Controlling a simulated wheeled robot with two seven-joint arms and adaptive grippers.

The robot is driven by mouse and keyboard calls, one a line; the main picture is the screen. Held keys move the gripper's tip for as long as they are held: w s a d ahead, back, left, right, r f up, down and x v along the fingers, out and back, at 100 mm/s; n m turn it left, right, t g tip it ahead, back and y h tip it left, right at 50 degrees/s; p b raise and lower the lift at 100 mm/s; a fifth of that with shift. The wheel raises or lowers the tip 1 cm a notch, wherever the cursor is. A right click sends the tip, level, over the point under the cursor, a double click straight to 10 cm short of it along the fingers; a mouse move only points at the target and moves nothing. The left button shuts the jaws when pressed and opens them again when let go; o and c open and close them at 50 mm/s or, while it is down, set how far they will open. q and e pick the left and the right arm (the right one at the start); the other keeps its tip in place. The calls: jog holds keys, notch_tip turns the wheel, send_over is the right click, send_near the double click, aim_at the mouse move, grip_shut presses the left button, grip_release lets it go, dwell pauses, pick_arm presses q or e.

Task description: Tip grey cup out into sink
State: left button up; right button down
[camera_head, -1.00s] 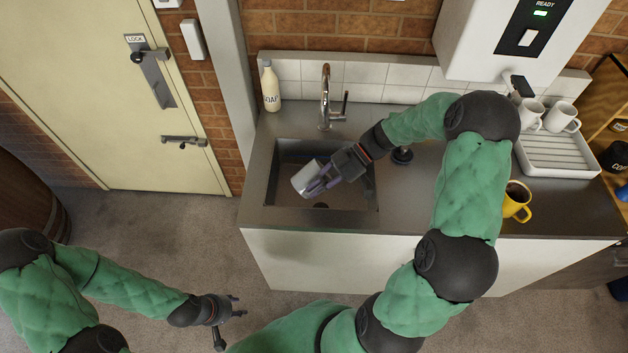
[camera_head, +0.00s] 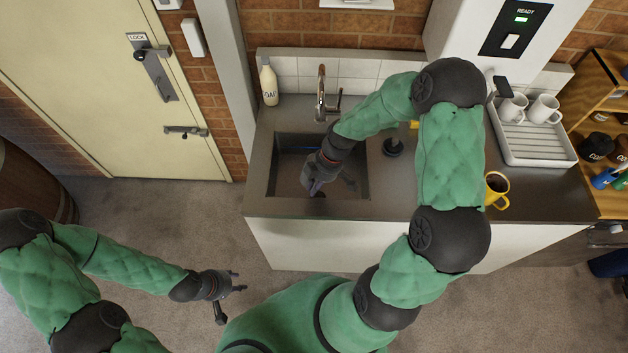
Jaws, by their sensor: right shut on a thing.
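My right gripper (camera_head: 316,186) is down inside the sink (camera_head: 277,180), pointing toward its front, and is shut. The grey cup that it held a moment ago is now hidden behind the gripper and wrist, so its tilt and contents cannot be seen. My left gripper (camera_head: 240,281) is open and empty, over the floor in front of the counter and apart from it. The tap (camera_head: 322,95) stands behind the sink.
A soap bottle (camera_head: 268,82) stands at the back left of the counter. White mugs (camera_head: 543,109) stand on a drying rack (camera_head: 540,150).

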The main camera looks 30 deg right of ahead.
jog(key=shift+f+h+b, duration=0.35)
jog(key=shift+h+b, duration=0.15)
jog(key=shift+b, duration=0.05)
jog(key=shift+d+f+h+b, duration=0.25)
jog(key=shift+h+b, duration=0.55)
jog(key=shift+b, duration=0.45)
jog(key=shift+d+f+h+b, duration=0.25)
jog(key=shift+h+b, duration=0.55)
jog(key=shift+b, duration=0.45)
